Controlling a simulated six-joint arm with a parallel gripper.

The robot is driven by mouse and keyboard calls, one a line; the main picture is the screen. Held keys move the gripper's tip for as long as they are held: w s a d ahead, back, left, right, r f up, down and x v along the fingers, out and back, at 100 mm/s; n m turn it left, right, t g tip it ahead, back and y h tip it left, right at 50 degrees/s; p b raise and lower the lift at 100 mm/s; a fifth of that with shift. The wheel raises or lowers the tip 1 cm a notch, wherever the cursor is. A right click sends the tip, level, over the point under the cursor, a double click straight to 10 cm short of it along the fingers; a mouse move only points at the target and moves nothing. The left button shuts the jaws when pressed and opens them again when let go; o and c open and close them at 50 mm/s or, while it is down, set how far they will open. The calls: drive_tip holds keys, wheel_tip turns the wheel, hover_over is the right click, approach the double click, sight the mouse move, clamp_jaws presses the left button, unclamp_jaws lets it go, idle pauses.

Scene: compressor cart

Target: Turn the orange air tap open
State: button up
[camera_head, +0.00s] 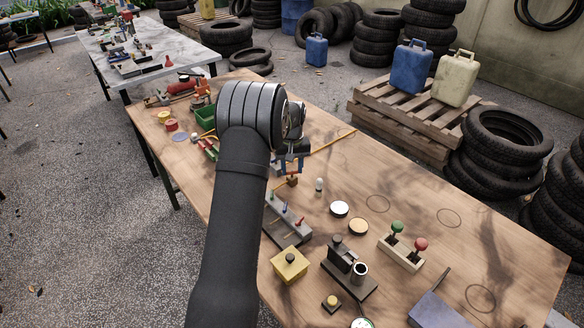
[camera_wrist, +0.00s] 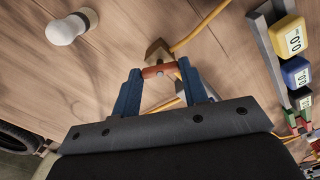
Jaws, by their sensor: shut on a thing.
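The orange air tap shows in the wrist view as a short orange handle (camera_wrist: 160,70) beside a small brass-coloured body (camera_wrist: 157,50). The body also shows in the head view (camera_head: 292,181), below my gripper (camera_head: 291,164). In the wrist view, my gripper's (camera_wrist: 160,88) two blue fingers are on either side of the handle, shut on it near their tips. A yellow hose (camera_wrist: 205,25) runs from the body up and right in the wrist view. My arm and fingers hide part of the tap in the head view, and I cannot tell the handle's exact turn angle.
A white bulb-like object (camera_head: 319,185) stands right of the tap. A grey block with coloured levers (camera_head: 288,219) is in front. A yellow button box (camera_head: 290,265) and a two-knob stand (camera_head: 400,252) are nearer. The table's right side has bare wood.

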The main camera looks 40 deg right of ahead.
drive_tip(key=shift+n, duration=1.8)
drive_tip(key=shift+r, duration=0.1)
drive_tip(key=o, duration=1)
wheel_tip(320, 180, up, 17)
drive_tip(key=shift+r, duration=0.15)
wheel_tip(320, 180, down, 18)
drive_tip(key=shift+r, duration=0.2)
